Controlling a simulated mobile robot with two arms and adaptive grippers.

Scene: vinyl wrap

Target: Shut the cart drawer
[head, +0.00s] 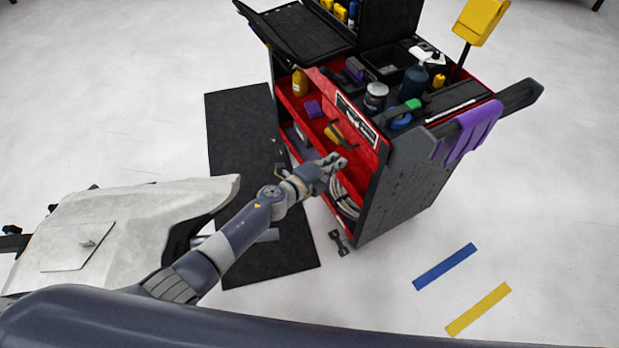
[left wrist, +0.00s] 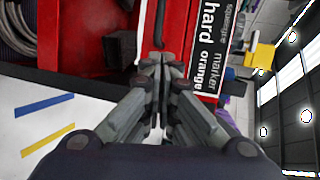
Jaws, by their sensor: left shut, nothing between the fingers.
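The cart (head: 405,190) is a dark grey and red tool cart right of centre in the head view. Its red drawer (head: 318,128), below the labelled panel, holds a yellow bottle, a purple block and a yellow-handled tool. It looks open toward me; how far I cannot tell. My left gripper (head: 333,162) is shut and empty, in front of the drawer's lower right part. In the left wrist view my fingertips (left wrist: 160,62) point at the red front (left wrist: 148,30); contact is unclear. My right gripper is out of view.
A labelled panel (head: 357,120) sits above the drawer. Bottles and jars stand on the cart top, with a purple cloth (head: 470,130) on its side. A black mat (head: 240,120) and blue and yellow strips lie on the floor. A pale panel (head: 130,225) is at left.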

